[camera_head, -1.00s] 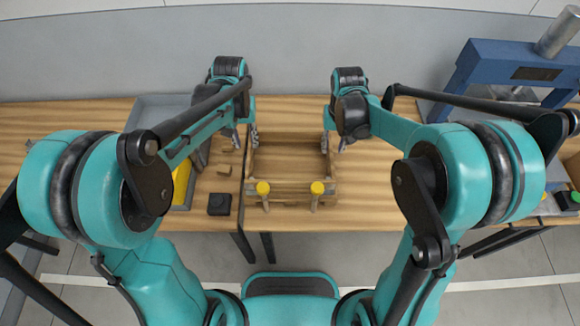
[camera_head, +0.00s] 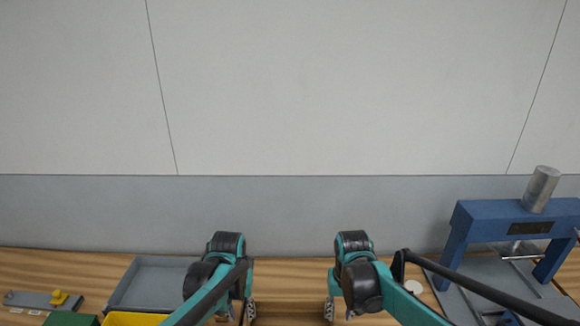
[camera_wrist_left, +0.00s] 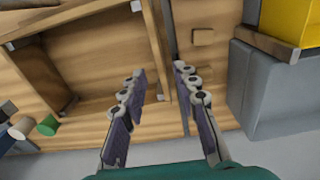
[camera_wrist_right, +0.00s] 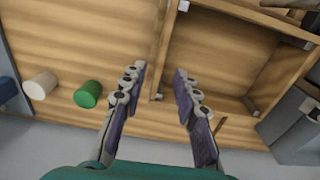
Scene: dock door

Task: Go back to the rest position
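My left gripper (camera_head: 250,310) is at the bottom of the head view. In the left wrist view its two fingers (camera_wrist_left: 160,85) are apart, with one wall of a wooden crate (camera_wrist_left: 153,30) running between and beyond the tips. My right gripper (camera_head: 329,310) is also low in the head view. In the right wrist view its fingers (camera_wrist_right: 160,80) are apart, with the opposite crate wall (camera_wrist_right: 167,45) beyond and between the tips. Neither gripper visibly presses on the wood. The crate appears empty where seen; most of it is out of the head view.
A grey tray (camera_head: 150,283) and a yellow bin (camera_head: 134,319) stand at left. A blue press (camera_head: 505,212) stands at right. White (camera_wrist_right: 40,86) and green (camera_wrist_right: 88,94) cylinders sit beside the crate. A small wooden block (camera_wrist_left: 203,37) lies near the left gripper. The wall is behind.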

